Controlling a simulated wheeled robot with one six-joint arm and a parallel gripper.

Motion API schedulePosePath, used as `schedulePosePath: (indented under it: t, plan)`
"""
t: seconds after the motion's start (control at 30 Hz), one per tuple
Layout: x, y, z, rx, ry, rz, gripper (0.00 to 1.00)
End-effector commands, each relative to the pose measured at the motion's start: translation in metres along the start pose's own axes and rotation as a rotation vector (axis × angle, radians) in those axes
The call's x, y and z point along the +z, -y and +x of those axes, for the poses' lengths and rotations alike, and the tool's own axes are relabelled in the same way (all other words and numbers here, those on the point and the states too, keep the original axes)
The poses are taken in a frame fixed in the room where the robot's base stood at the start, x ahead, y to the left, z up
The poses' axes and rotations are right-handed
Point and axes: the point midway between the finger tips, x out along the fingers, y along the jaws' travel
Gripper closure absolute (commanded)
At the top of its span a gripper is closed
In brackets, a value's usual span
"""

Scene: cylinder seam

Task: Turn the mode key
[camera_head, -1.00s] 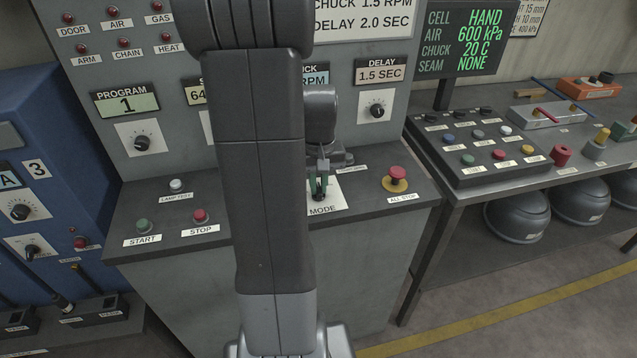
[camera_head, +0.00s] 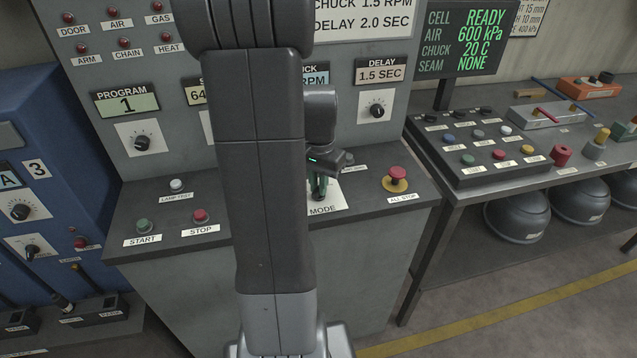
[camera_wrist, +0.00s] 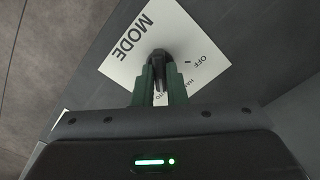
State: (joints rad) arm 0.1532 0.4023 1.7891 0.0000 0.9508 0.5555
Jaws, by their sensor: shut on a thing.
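The mode key (camera_wrist: 160,62) is a dark key standing on a white plate (camera_wrist: 122,68) marked MODE in the wrist view. The word OFF and partly covered labels show on the plate. My gripper (camera_wrist: 160,85) has green fingers and is shut on the key from above. In the head view my gripper (camera_head: 319,188) is at the plate (camera_head: 328,204) on the sloped console, and the key is largely hidden there. The screen (camera_head: 466,40) at the upper right reads CELL READY, AIR 600 kPa, CHUCK 20 C, SEAM NONE.
A red ALL STOP button (camera_head: 397,175) stands close to the right of the mode plate. START (camera_head: 144,226) and STOP (camera_head: 200,216) buttons are on the left part of the console. A button box (camera_head: 480,146) is on the bench at right. My arm covers the console's middle.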

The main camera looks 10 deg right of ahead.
Motion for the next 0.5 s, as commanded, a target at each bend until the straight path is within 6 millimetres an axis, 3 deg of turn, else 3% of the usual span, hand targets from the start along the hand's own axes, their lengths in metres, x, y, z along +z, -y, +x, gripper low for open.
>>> schedulePosePath:
  t: [0.5]
  plan:
    - [-0.0007, 0.0003, -0.001, -0.001, -0.002, 0.059, 1.0]
